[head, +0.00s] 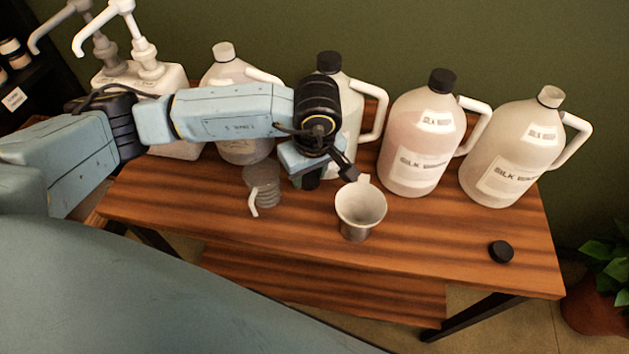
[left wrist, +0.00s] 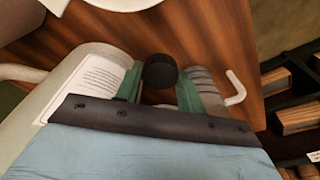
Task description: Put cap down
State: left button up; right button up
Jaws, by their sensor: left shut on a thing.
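My left gripper (head: 305,180) is low over the table, between the row of bottles and the metal cup. In the left wrist view its green fingers (left wrist: 160,90) are shut on a round black cap (left wrist: 160,71). In the head view this cap is hidden by the gripper. I cannot tell whether it touches the table. A second black cap (head: 501,251) lies on the table's right part. Two bottles (head: 422,140) have black caps on. The right bottle (head: 512,150) and the left bottle (head: 240,148) have pale tops. My right gripper is not in view.
A metal cup (head: 361,208) stands in front of my gripper. White pump dispensers (head: 140,75) stand at the back left.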

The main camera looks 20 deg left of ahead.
aim_at(309, 197)
pick_arm(q)
notch_tip(309, 197, down, 5)
jog(key=shift+f, duration=0.15)
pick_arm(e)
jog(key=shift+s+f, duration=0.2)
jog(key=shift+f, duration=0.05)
pick_arm(q)
jog(key=shift+f+b, duration=0.3)
jog(key=shift+b, duration=0.25)
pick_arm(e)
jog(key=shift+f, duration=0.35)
pick_arm(q)
jog(key=shift+f, duration=0.1)
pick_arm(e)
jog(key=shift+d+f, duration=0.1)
pick_arm(q)
jog(key=o, duration=0.9)
jog(key=shift+c, duration=0.2)
jog(key=shift+o, duration=1.1)
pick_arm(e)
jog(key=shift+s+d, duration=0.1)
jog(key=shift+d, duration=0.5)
